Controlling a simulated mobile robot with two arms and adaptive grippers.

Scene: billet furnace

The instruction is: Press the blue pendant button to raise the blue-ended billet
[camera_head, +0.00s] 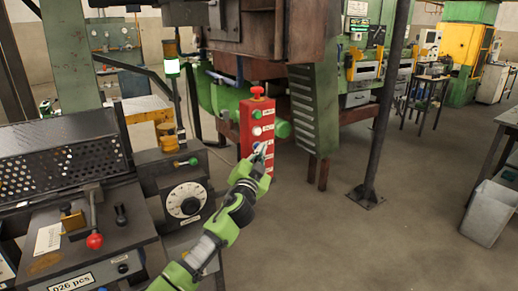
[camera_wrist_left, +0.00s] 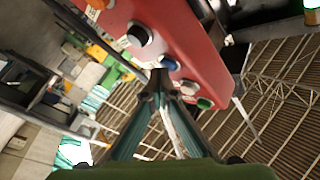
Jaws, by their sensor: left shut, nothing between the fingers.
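The red pendant box (camera_head: 246,125) hangs upright near the middle of the head view, with a red knob on top and labelled buttons down its face. It also shows in the left wrist view (camera_wrist_left: 190,35). The blue button (camera_wrist_left: 170,63) sits there between a large black-and-white button and a smaller white one. My left gripper (camera_head: 263,150) is shut and empty, in front of the pendant's lower face. In the wrist view its fingertips (camera_wrist_left: 160,76) are right beside the blue button; I cannot tell whether they touch it. No blue-ended billet can be made out.
A control desk with a red-knobbed lever (camera_head: 95,240) and a dial box (camera_head: 185,200) stand left of my arm. A dark post (camera_head: 378,120) rises right of the pendant. A grey bin (camera_head: 490,212) stands at the far right. The floor between is clear.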

